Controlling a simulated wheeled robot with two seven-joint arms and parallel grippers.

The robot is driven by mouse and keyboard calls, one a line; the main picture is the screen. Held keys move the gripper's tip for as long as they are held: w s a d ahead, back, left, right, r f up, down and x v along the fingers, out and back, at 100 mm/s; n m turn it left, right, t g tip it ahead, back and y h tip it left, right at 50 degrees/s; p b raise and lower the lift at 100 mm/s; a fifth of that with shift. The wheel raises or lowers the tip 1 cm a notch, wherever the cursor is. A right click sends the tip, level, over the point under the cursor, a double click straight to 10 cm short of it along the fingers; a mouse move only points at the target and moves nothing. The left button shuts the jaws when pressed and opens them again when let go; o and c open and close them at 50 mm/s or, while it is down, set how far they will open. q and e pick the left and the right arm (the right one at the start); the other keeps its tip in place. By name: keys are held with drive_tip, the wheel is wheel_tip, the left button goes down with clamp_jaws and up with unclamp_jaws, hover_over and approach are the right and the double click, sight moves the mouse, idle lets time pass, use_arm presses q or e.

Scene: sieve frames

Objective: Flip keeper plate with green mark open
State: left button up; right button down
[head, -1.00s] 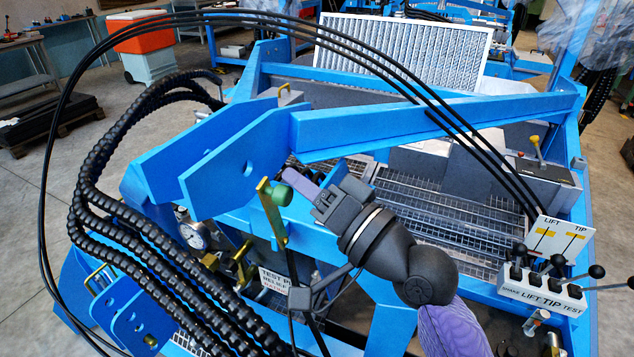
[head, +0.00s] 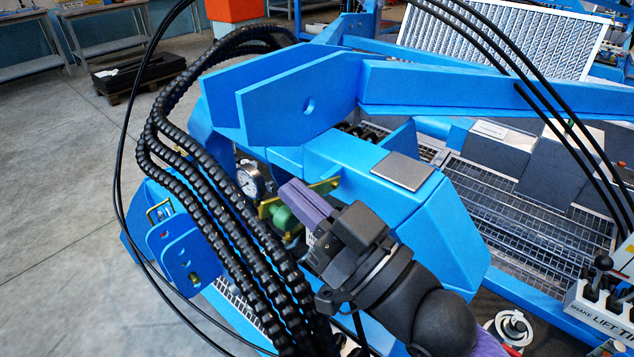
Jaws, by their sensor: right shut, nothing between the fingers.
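The keeper plate (head: 325,187) is a narrow brass-coloured bar on the blue frame, near the pressure gauge. It lies roughly level, tilted up to the right. A green knob (head: 283,217) sits at its left part, just below the bar. My right gripper (head: 288,190) has purple fingers, shut and empty. They cross in front of the plate, with the tips above the green knob. The fingers hide the plate's middle, and I cannot tell whether they touch it. My left gripper is not in view.
Thick black ribbed hoses (head: 215,215) run close to the left of the plate. A gauge (head: 248,181) sits just behind it. A blue lift arm (head: 300,100) and blue beam (head: 440,85) stand above and behind. A lever block (head: 605,305) is at the right edge.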

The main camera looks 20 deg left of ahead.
drive_tip(key=shift+s+a+f+n+g+b, duration=0.1)
drive_tip(key=shift+s+f+n+g+b, duration=0.15)
drive_tip(key=shift+f+n, duration=0.3)
drive_tip(key=shift+s+a+f+n+g+b, duration=0.1)
drive_tip(key=shift+s+f+n+g+b, duration=0.2)
drive_tip(key=shift+n, duration=0.35)
drive_tip(key=shift+f+g+y, duration=0.1)
drive_tip(key=shift+g+y, duration=0.15)
drive_tip(key=shift+y, duration=0.05)
drive_tip(key=shift+w, duration=0.1)
